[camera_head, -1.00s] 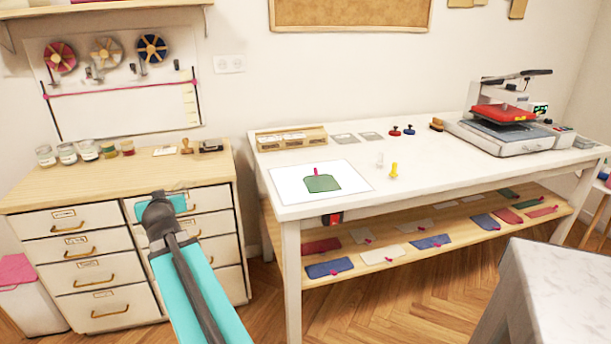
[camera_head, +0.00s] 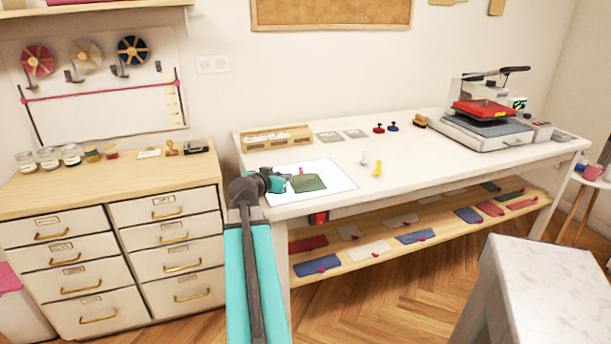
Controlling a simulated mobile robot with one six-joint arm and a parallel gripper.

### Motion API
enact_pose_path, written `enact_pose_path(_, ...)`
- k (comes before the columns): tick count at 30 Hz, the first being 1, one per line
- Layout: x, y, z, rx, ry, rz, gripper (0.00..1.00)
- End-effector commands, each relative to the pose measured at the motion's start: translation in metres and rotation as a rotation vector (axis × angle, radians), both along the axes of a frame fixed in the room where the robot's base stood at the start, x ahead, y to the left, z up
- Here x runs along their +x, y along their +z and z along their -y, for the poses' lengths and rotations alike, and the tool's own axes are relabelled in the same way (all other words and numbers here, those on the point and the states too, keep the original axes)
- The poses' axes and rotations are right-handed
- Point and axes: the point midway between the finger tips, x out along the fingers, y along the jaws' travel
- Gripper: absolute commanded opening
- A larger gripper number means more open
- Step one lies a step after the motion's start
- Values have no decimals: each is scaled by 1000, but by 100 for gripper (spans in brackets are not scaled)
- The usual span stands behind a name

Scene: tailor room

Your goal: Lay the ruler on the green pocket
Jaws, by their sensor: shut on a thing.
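The green pocket (camera_head: 309,183) lies on a white sheet (camera_head: 335,176) at the left front of the white table. A small pink tab stands at its upper edge. My gripper (camera_head: 280,183) is at the left edge of the sheet, just left of the pocket. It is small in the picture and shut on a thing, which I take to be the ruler. The ruler's outline cannot be made out, and I see no ruler lying elsewhere. My arm hides the sheet's left corner.
A wooden box (camera_head: 278,139) stands behind the sheet. A yellow pin-like piece (camera_head: 377,169) and a white one (camera_head: 364,158) stand to its right. A heat press (camera_head: 485,125) fills the table's right end. A drawer cabinet (camera_head: 95,205) is at left.

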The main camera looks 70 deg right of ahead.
Motion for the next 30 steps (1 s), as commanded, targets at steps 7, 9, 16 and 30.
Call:
enact_pose_path(7,-98,11,34,0,-192,0,0)
enact_pose_path(9,-124,14,40,-1,-240,-1,0)
enact_pose_path(16,-179,20,49,0,-345,0,0)
enact_pose_path(30,-188,21,50,0,-364,0,0)
